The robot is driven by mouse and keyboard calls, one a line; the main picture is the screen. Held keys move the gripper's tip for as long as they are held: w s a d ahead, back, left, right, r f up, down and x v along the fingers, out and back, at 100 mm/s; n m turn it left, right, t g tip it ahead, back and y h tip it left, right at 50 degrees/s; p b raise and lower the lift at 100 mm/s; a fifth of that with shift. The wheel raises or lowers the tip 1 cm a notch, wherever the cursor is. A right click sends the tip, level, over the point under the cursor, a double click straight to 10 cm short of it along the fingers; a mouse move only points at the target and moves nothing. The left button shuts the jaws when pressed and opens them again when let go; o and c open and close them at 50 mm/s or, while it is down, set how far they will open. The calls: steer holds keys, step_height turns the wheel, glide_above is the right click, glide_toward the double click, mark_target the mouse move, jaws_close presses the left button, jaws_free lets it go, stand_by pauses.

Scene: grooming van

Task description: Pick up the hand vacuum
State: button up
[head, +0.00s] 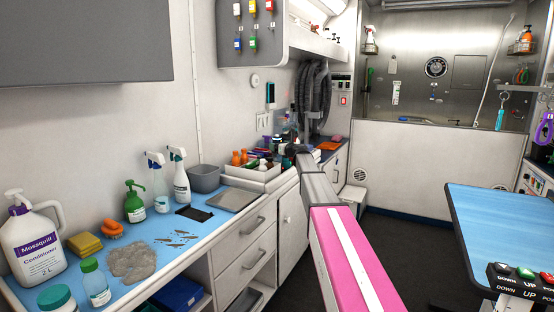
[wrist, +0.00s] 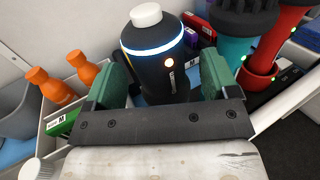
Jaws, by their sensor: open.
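In the wrist view, a dark rounded cylinder (wrist: 158,62) with a white cap, a glowing blue ring and a small orange light stands between my fingers; it looks like the hand vacuum, though I cannot be sure. My gripper (wrist: 164,78) is open, with one green finger pad on each side of this body. Its lower part is hidden behind the gripper's dark crossbar, and I cannot tell whether a pad touches it. In the head view, my arm reaches to the far end of the counter, and the vacuum cannot be made out in the clutter there.
Orange bottles (wrist: 82,68) stand left in a white tray (head: 258,175). A teal item (wrist: 232,50) and a red item (wrist: 270,50) stand close on the right. The blue-topped counter (head: 188,225) runs along the wall. A blue table (head: 500,230) stands right across open floor.

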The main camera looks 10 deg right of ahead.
steer(key=shift+x, duration=1)
steer(key=c, duration=1)
steer(key=shift+r, duration=0.1)
